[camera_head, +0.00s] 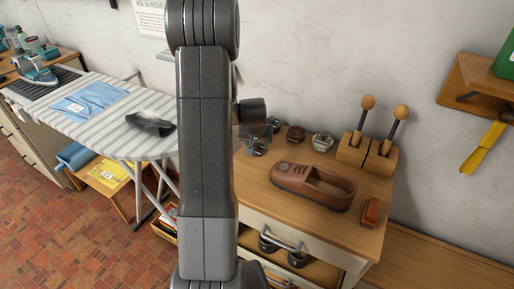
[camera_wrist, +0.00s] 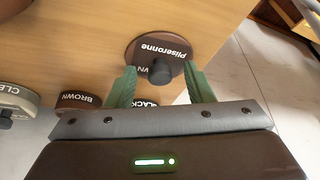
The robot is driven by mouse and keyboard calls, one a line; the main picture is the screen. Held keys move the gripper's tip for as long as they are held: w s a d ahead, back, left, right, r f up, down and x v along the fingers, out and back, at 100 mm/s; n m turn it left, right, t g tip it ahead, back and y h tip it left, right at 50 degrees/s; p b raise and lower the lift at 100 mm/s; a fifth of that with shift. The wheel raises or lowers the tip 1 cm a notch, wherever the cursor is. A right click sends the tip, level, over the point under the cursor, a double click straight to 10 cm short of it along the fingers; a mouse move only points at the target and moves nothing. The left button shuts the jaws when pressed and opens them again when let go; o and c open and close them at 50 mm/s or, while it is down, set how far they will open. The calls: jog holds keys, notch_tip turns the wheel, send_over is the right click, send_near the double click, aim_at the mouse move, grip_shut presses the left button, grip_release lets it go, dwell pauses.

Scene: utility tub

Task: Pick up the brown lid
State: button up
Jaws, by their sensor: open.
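The brown lid (camera_wrist: 142,56) is a round disc with pale lettering and a dark knob in its middle. It shows in the wrist view on the wooden top, near an edge. My gripper (camera_wrist: 161,78) is open, with its green fingers on either side of the knob; whether they touch it I cannot tell. In the head view my gripper (camera_head: 255,143) is over the back left of the cabinet top, partly behind my arm. The lid is not clearly visible there.
In the wrist view, a tin marked BROWN (camera_wrist: 79,100), a partly hidden BLACK one (camera_wrist: 146,103) and a grey one (camera_wrist: 18,98) stand close by. In the head view, the cabinet top also holds a brown shoe (camera_head: 290,178), a wooden stand (camera_head: 366,155) and a brush (camera_head: 370,211).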

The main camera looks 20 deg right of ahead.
jog(key=shift+c, duration=0.2)
grip_shut()
